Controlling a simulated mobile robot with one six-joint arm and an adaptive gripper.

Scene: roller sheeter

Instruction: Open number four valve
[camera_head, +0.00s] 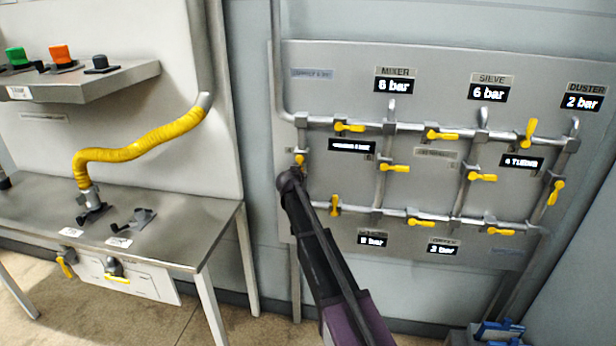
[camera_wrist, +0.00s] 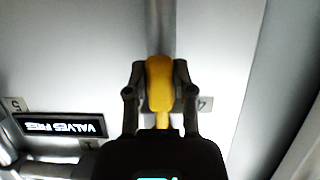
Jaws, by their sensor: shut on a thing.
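A yellow valve handle (camera_wrist: 160,82) sits between the two dark fingers of my gripper (camera_wrist: 160,92) in the wrist view. The fingers are shut on its sides. A small label reading 4 (camera_wrist: 205,104) is on the panel just right of the handle. In the head view my gripper (camera_head: 290,178) reaches the left vertical pipe of the valve panel. A bit of the yellow handle (camera_head: 299,159) shows just above it; the rest is hidden by my gripper. The handle appears in line with the pipe in the wrist view.
The pipe panel (camera_head: 340,65) carries several other yellow valves, such as one at the upper left (camera_head: 350,127) and one below (camera_head: 335,205). A display (camera_wrist: 62,126) is near the grip. A metal table (camera_head: 190,215) with a yellow hose (camera_head: 140,150) stands left.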

